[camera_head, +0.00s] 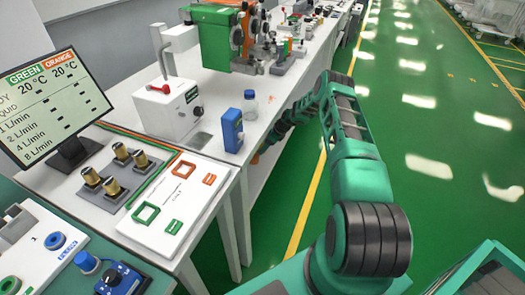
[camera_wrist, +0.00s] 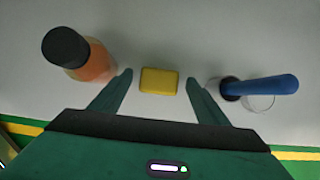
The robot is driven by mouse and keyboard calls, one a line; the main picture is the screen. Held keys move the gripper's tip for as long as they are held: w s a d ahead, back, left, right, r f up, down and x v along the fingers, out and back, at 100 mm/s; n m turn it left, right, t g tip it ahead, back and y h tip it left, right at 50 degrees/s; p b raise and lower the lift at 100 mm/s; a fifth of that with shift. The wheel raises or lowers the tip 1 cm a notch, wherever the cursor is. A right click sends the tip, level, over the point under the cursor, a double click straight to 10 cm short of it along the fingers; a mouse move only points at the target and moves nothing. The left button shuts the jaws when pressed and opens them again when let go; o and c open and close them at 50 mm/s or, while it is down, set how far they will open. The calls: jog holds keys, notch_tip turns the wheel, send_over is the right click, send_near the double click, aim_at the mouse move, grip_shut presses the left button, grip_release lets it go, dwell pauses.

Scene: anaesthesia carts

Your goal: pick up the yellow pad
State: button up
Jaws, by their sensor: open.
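The yellow pad (camera_wrist: 159,85) is a small rounded block lying flat on a pale surface in the wrist view. My gripper (camera_wrist: 159,76) is open, with one green finger to the left of the pad and one to the right. A gap shows between each finger and the pad, and nothing is held. I cannot tell how far the fingertips are above the surface. In the head view my green arm reaches to the bench edge behind a blue box (camera_head: 233,131). The pad and the fingertips cannot be made out there.
An orange bottle with a dark cap (camera_wrist: 88,58) stands close by the left finger. A blue-handled thing (camera_wrist: 262,86) and a clear round vessel (camera_wrist: 258,102) are close by the right finger. In the head view a clear bottle (camera_head: 250,107) stands beyond the blue box.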

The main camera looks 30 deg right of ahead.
jog(key=c, duration=1.1)
jog(key=shift+r, duration=0.15)
jog(key=shift+r, duration=0.5)
notch_tip(320, 180, up, 2)
jog(key=shift+r, duration=0.25)
jog(key=s+d, duration=0.3)
jog(key=s, duration=0.1)
jog(key=s+d, duration=0.4)
jog(key=s, duration=0.1)
jog(key=s+d, duration=0.4)
jog(key=s, duration=0.1)
jog(key=shift+s+f, duration=0.1)
jog(key=shift+f, duration=0.05)
jog(key=shift+o, duration=0.3)
